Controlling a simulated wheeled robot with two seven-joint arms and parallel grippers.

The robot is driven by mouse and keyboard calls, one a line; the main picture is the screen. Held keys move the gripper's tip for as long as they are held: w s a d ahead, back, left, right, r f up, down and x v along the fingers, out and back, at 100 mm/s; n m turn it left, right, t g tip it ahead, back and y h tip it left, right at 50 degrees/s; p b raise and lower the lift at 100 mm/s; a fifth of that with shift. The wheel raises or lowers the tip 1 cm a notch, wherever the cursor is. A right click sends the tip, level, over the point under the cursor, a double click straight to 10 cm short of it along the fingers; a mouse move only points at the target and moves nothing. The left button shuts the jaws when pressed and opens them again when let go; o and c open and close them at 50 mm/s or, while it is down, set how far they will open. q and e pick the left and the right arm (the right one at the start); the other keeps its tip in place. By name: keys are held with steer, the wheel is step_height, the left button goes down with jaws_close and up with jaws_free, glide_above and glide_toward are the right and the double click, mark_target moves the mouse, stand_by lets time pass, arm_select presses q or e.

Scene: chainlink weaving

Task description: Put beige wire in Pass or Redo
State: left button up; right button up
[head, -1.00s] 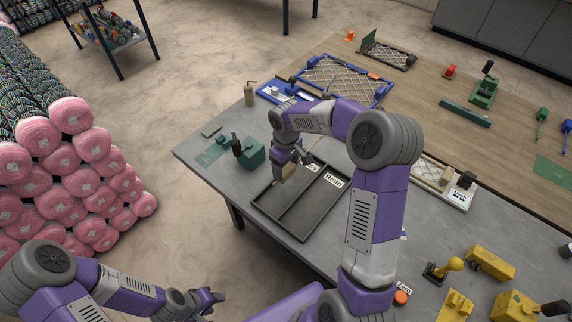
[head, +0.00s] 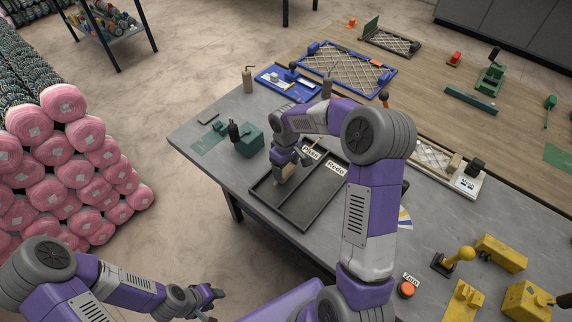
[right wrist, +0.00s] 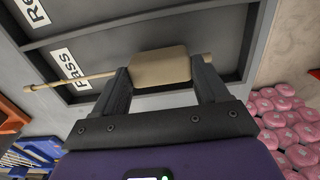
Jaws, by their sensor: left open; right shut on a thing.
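The beige wire, a flat beige block with a thin rod through it, (right wrist: 160,66) is held between the fingers of my right gripper (right wrist: 160,82), which is shut on it. In the head view my right gripper (head: 286,160) is over the Pass side of the dark two-compartment tray (head: 301,227). The Pass label (head: 310,152) and Redo label (head: 336,169) are at its far end. In the right wrist view the wire is over the Pass compartment; I cannot tell whether it touches the floor. My left gripper (head: 214,294) is open and empty, away from the table.
A green box-like device (head: 248,143) stands left of the tray. A blue tray (head: 286,84) and a blue-framed mesh (head: 345,72) lie beyond. Yellow devices (head: 500,254) stand at the right.

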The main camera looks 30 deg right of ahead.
steer(key=shift+f, duration=0.15)
stand_by(0.7)
steer(key=o, duration=1.2)
steer(key=shift+o, duration=0.2)
step_height(320, 180, up, 8)
steer(key=shift+f+p, duration=0.2)
steer(key=shift+p, duration=0.35)
